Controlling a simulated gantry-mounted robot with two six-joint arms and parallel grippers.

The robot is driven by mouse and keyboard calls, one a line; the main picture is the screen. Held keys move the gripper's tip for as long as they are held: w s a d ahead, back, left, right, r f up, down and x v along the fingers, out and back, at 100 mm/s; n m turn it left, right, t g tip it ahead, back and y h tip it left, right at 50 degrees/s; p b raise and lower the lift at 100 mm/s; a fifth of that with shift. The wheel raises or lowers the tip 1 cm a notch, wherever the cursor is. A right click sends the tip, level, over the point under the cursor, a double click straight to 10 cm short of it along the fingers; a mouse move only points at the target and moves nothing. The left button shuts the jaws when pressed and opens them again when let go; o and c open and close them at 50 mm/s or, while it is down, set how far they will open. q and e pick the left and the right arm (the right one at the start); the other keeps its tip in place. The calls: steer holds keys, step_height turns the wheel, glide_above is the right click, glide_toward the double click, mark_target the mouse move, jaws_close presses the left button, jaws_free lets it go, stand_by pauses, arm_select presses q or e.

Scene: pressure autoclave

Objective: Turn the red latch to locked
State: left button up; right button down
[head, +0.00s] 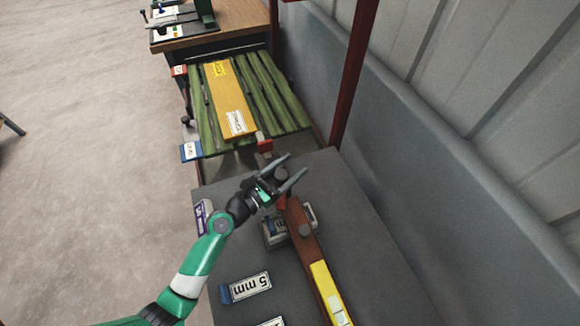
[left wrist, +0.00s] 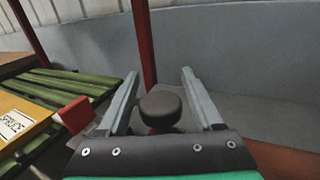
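A long brownish-red bar (head: 308,252), which looks like the red latch, lies slantwise over the dark grey table. It has a round dark stud partway along and a yellow label (head: 326,290) on its near part. A dark round knob (head: 281,174) stands at its far end. My left gripper (head: 298,164) is open, one finger on each side of the knob. In the left wrist view the knob (left wrist: 160,107) sits between the fingers with gaps on both sides, over a reddish part. The gripper hides some of the bar's far end. My right gripper is not in view.
A small red block (head: 265,146) stands beyond the gripper at the table's far edge. Green slats (head: 282,92) with an orange-yellow board (head: 230,98) lie beyond it. A red post (head: 352,75) and a grey wall (head: 425,165) bound the right. A "5 mm" card (head: 250,286) lies near the bar.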

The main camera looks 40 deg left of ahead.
arm_select(q)
jaws_close()
stand_by(1.2)
